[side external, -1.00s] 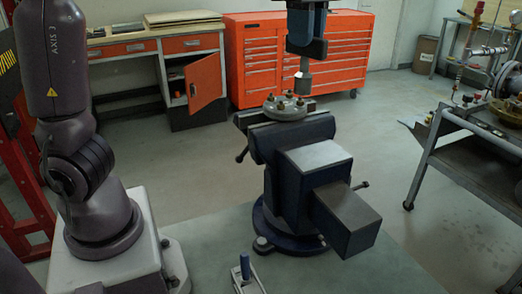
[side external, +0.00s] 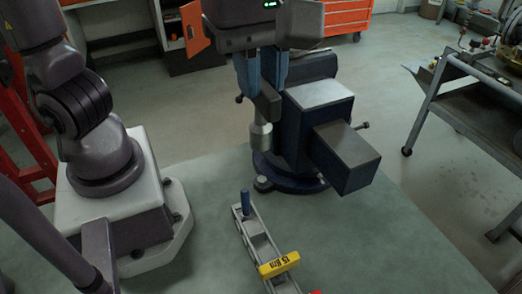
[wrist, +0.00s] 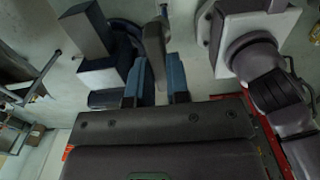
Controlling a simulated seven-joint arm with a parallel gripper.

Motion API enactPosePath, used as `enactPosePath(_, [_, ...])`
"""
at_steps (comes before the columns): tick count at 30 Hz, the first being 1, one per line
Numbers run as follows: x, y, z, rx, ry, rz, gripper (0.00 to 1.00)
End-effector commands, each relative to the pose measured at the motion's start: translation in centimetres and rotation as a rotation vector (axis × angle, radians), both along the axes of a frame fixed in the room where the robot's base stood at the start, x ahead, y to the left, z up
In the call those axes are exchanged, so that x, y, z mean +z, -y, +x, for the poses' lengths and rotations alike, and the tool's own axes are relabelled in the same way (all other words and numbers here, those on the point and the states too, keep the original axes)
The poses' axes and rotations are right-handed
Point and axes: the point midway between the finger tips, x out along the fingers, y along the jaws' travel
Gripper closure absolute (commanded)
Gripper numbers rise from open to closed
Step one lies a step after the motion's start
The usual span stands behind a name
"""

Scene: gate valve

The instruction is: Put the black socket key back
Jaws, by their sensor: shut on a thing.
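My gripper (side external: 261,88) is shut on the black socket key (side external: 268,104), which hangs upright with its grey socket end (side external: 262,138) pointing down. The key is in mid-air in front of the blue vise (side external: 322,95) and beyond the grey rack (side external: 258,240). The rack holds a blue-handled key (side external: 245,203) at its far end and a yellow key (side external: 279,264) marked 15 Nm nearer. Between these two, the rack shows an open stretch. In the wrist view, the key (wrist: 155,45) stands between my blue fingers (wrist: 155,85). The valve part on the vise is hidden behind my gripper.
The vise stands close behind and right of the key, its block (side external: 347,155) jutting forward. A red thing (side external: 315,292) is cut off at the rack's near end. A metal cart (side external: 470,105) stands at right.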

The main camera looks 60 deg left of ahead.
Motion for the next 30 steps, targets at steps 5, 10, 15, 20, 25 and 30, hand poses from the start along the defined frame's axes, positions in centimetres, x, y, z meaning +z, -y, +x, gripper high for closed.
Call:
enactPosePath(5, [-8.5,-0.1,-0.2,-0.002,-0.012,0.011,1.00])
enactPosePath(10, [-15.6,-0.2,-0.2,0.002,-0.010,0.011,1.00])
enactPosePath(15, [-18.9,-0.1,0.0,0.002,-0.004,0.003,1.00])
enactPosePath(20, [-20.9,-0.1,0.0,0.002,-0.004,0.003,1.00])
enactPosePath(25, [-23.6,-0.1,0.0,0.003,-0.003,0.002,1.00])
enactPosePath(30, [-25.1,-0.1,0.0,0.003,-0.002,0.001,1.00])
